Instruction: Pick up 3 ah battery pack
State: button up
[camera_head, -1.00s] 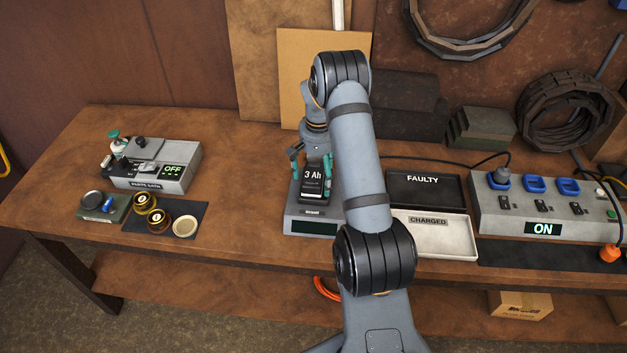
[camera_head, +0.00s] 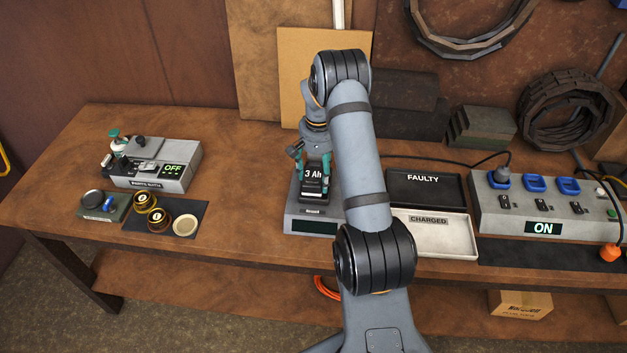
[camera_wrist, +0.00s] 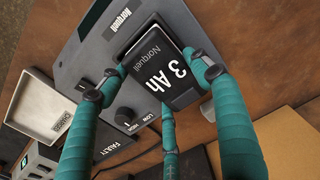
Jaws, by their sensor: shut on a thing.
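The 3 Ah battery pack (camera_head: 314,182) is black with a "3 Ah" label and stands on a grey device with a dark display (camera_head: 313,226). In the wrist view the battery pack (camera_wrist: 165,65) sits between my teal fingers, its label facing the camera. My gripper (camera_head: 313,172) is shut on the pack, with fingers at its sides. In the wrist view my gripper (camera_wrist: 160,75) has fingertips touching the pack's edges. The pack's underside is hidden, so I cannot tell if it is clear of the device.
A black FAULTY tray (camera_head: 425,188) and a white CHARGED tray (camera_head: 435,236) lie right of the device. A charging station (camera_head: 545,210) reading ON stands farther right. A parts bath (camera_head: 155,165) reading OFF and small round parts (camera_head: 160,222) are at left. Bench between is clear.

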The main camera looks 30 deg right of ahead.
jog(key=shift+c, duration=0.9)
jog(key=shift+r, duration=0.1)
